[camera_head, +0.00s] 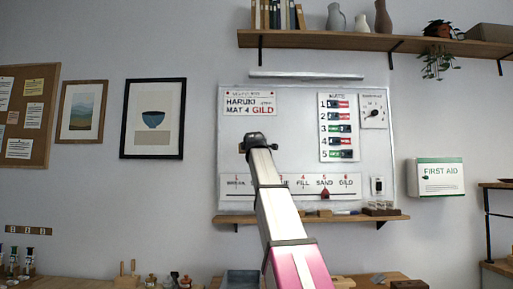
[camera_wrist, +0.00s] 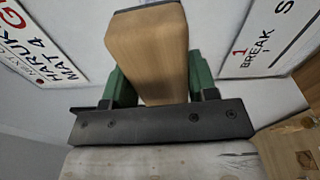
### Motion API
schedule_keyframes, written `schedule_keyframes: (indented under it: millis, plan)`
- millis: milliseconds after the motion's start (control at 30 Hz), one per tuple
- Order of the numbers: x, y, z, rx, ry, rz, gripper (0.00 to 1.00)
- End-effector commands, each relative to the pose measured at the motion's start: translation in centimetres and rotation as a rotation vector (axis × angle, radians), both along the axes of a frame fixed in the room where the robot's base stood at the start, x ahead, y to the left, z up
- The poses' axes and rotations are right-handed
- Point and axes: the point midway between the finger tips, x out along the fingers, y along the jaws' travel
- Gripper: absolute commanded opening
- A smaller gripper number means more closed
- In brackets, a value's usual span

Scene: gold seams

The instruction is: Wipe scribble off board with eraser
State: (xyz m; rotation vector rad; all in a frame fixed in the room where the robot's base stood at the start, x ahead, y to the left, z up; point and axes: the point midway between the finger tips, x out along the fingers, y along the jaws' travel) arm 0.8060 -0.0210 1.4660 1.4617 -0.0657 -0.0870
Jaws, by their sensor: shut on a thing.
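The whiteboard (camera_head: 290,150) hangs on the wall in the head view, and its pale surface also fills the upper part of the wrist view (camera_wrist: 222,22). My gripper (camera_wrist: 160,80) is shut on the eraser (camera_wrist: 147,48), a wooden block with a dark far edge, between green fingers. The eraser's dark edge is close to the board; I cannot tell if it touches. In the head view my gripper (camera_head: 258,140) is in front of the board's left-middle area, below the Haruki sign (camera_head: 249,103). No scribble shows; my arm and gripper hide part of the board.
A numbered mat list (camera_head: 338,128) and a dial (camera_head: 374,110) are on the board's right. A step strip (camera_head: 340,186) with a red pointer (camera_head: 325,194) runs along its bottom. A narrow wooden ledge (camera_head: 290,218) sits below. A first-aid box (camera_head: 436,177) hangs to the right.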

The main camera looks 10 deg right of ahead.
Motion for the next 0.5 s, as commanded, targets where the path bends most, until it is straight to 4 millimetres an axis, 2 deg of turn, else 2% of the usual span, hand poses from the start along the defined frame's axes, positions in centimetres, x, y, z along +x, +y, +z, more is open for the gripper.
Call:
schedule_keyframes:
  millis: [267,500]
  plan:
    - [1.7,-0.3,0.1,0.000,0.001,0.000,0.34]
    - [4.1,-0.8,0.1,0.000,0.001,0.000,0.34]
